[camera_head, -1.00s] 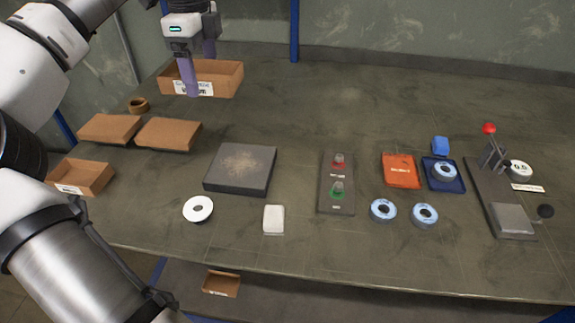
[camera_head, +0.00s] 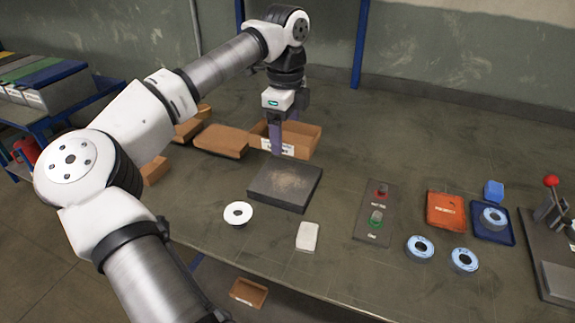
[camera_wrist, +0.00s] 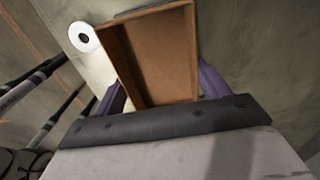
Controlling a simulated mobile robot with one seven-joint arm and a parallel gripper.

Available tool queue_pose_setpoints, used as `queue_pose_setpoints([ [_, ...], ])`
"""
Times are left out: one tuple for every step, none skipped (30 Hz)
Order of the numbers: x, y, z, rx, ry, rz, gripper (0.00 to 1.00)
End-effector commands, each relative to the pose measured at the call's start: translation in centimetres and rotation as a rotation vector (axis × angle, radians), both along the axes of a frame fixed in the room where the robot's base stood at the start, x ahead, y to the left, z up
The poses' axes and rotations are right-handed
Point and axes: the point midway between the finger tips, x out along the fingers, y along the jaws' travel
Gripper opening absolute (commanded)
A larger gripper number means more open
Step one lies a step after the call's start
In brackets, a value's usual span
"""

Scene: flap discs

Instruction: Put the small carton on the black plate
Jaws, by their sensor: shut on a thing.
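The small carton (camera_head: 307,140) is an open brown cardboard box with a white label on its near side. My gripper (camera_head: 284,138) points down and is shut on it, with one purple finger in front of its near wall. In the wrist view the carton (camera_wrist: 165,60) fills the space between the two purple fingers, and its inside looks empty. The black plate (camera_head: 285,187) is a dark square slab with a speckled tan patch on top. It is bare. The carton shows just behind its back edge; the gap in height between them is hard to tell.
Two flat brown cartons (camera_head: 222,141) lie left of the plate. A white disc (camera_head: 238,214) and a white block (camera_head: 307,237) lie in front of it. A switch panel (camera_head: 373,212), orange packet (camera_head: 445,211) and blue-grey discs (camera_head: 420,248) stand to the right.

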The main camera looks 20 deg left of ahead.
Motion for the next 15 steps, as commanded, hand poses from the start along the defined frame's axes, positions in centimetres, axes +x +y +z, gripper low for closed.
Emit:
queue_pose_setpoints([
  [-0.1,-0.1,-1.2,-0.005,0.003,-0.003,0.52],
  [-0.1,-0.1,-1.9,-0.004,0.003,-0.003,0.52],
  [0.0,-0.1,-2.8,-0.004,0.002,-0.002,0.52],
  [0.0,-0.1,-3.4,-0.004,0.001,-0.002,0.52],
  [0.0,-0.1,-3.9,-0.002,0.001,-0.001,0.52],
  [-0.1,-0.1,-4.5,-0.003,0.002,-0.001,0.52],
  [0.0,-0.1,-4.8,-0.003,0.001,-0.001,0.52],
  [0.0,-0.1,-5.1,-0.002,0.000,-0.001,0.52],
  [0.0,0.0,-5.3,-0.001,-0.001,-0.001,0.52],
  [0.0,0.0,-5.5,0.000,-0.001,-0.001,0.52],
  [0.0,0.0,-5.7,-0.001,-0.001,-0.001,0.52],
  [0.0,0.0,-5.9,-0.001,0.000,-0.001,0.52],
  [0.0,0.0,-6.2,-0.002,0.001,-0.001,0.52],
  [0.0,0.0,-6.5,-0.002,0.001,-0.001,0.52],
  [0.0,-0.1,-7.0,-0.002,0.002,-0.001,0.52],
])
